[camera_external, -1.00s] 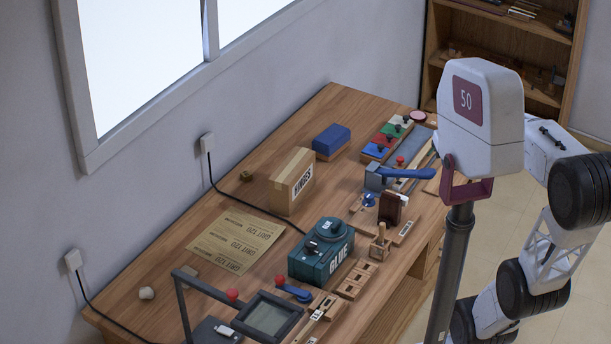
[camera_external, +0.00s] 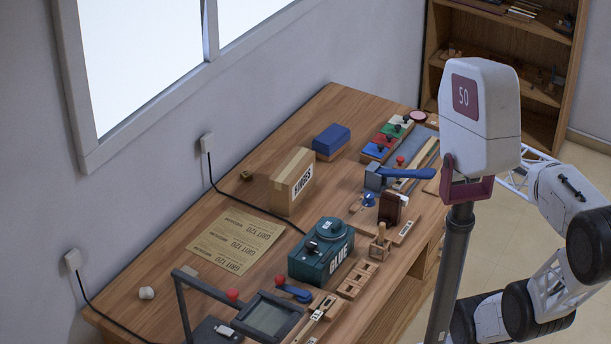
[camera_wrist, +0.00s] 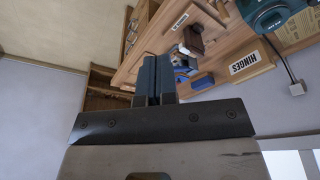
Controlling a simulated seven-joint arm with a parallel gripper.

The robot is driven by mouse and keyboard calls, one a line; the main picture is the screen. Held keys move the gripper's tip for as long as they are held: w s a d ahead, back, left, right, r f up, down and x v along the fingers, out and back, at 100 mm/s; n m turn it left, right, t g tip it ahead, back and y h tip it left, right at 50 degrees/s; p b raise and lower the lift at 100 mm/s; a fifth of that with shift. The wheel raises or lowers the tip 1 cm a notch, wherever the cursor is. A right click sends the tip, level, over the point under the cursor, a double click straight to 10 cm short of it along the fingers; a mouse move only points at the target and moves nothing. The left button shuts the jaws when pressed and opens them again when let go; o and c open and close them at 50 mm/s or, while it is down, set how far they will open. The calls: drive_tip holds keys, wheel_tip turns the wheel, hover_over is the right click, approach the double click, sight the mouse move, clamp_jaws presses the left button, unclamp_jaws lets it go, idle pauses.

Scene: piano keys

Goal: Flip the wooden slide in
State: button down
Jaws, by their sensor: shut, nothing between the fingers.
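Several wooden parts lie along the bench's front; I cannot tell for sure which one is the slide. A pale wooden block with an upright peg (camera_external: 380,246) stands beside a dark brown upright block (camera_external: 390,209). A labelled light wooden strip (camera_external: 405,231) lies by the brown block. A slotted wooden strip (camera_external: 357,280) lies in front of the green GLUE box (camera_external: 321,263). In the wrist view, my gripper (camera_wrist: 153,60) is shut and empty, with the brown block (camera_wrist: 194,40) beyond it. In the external view the gripper is not visible.
A HINGES carton (camera_external: 292,182), a blue block (camera_external: 331,142) and sandpaper (camera_external: 236,240) are on the bench. A blue-handled lever (camera_external: 405,173) and a framed panel (camera_external: 269,316) are also there. The bench's back left is mostly clear.

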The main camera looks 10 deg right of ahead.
drive_tip(key=w+d+r+m+g, duration=0.1)
drive_tip(key=w+g, duration=0.1)
drive_tip(key=w, duration=1.4)
drive_tip(key=w+d+r+m+g, duration=0.1)
drive_tip(key=w+d, duration=0.1)
drive_tip(key=w, duration=1.4)
drive_tip(key=w+d+f+g, duration=0.1)
drive_tip(key=w+f, duration=0.5)
drive_tip(key=w, duration=0.3)
drive_tip(key=w+d+f+m+g+y, duration=0.1)
drive_tip(key=w+d+f, duration=0.1)
drive_tip(key=w+f, duration=0.4)
drive_tip(key=w+d+f+g, duration=0.1)
drive_tip(key=w+f, duration=0.5)
drive_tip(key=w, duration=0.7)
drive_tip(key=shift+w+d+f, duration=0.2)
drive_tip(key=shift+w+f, duration=0.05)
drive_tip(key=shift+w, duration=0.1)
